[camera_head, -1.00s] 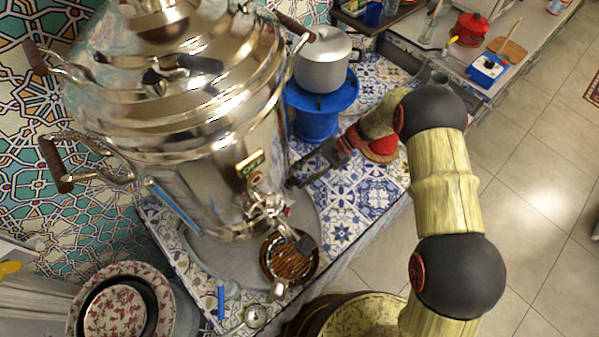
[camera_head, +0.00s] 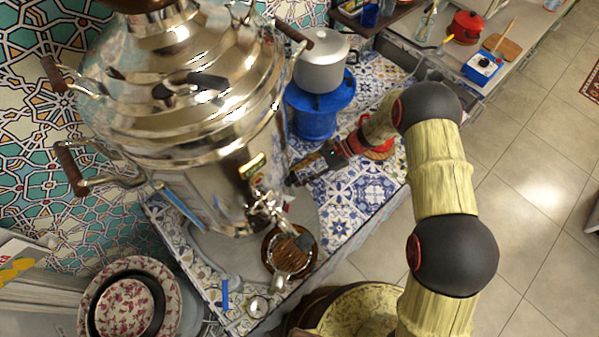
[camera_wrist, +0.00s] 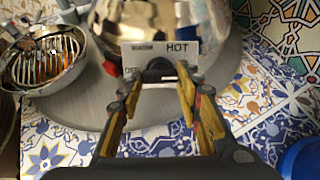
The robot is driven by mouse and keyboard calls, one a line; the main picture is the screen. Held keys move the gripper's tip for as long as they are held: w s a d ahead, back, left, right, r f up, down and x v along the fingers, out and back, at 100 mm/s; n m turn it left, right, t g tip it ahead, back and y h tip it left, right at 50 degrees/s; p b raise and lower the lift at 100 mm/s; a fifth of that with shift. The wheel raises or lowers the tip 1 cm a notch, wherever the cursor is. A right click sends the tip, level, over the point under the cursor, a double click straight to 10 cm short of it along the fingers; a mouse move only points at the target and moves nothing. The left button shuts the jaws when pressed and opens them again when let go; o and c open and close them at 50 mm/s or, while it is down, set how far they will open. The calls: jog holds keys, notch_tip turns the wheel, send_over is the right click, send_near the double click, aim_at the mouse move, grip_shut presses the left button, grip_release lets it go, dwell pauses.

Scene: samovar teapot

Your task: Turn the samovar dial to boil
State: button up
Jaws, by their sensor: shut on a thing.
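The large shiny samovar (camera_head: 200,130) stands on the tiled counter, with its tap (camera_head: 265,205) at the front. In the wrist view, a pale label plate (camera_wrist: 135,57) on the samovar's lower side reads HOT at right. Words at its left are too small to read surely. The dark dial (camera_wrist: 158,68) sits at the plate's middle, mostly hidden between my fingertips. My gripper (camera_wrist: 157,82) is shut on the dial, one finger on each side. In the head view my gripper (camera_head: 302,178) reaches the samovar's lower right side. The dial's pointing direction cannot be told.
A brown round dish (camera_head: 276,240) with a pale-rimmed strainer-like thing is below the tap. A blue stand (camera_head: 315,122) with a grey pot (camera_head: 322,72) stands close behind my gripper. Patterned tiles (camera_head: 345,205) to the right are clear.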

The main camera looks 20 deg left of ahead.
jog(key=shift+m, duration=0.4)
jog(key=o, duration=1.1)
jog(key=shift+o, duration=0.3)
jog(key=v, duration=1.2)
jog(key=shift+d, duration=0.1)
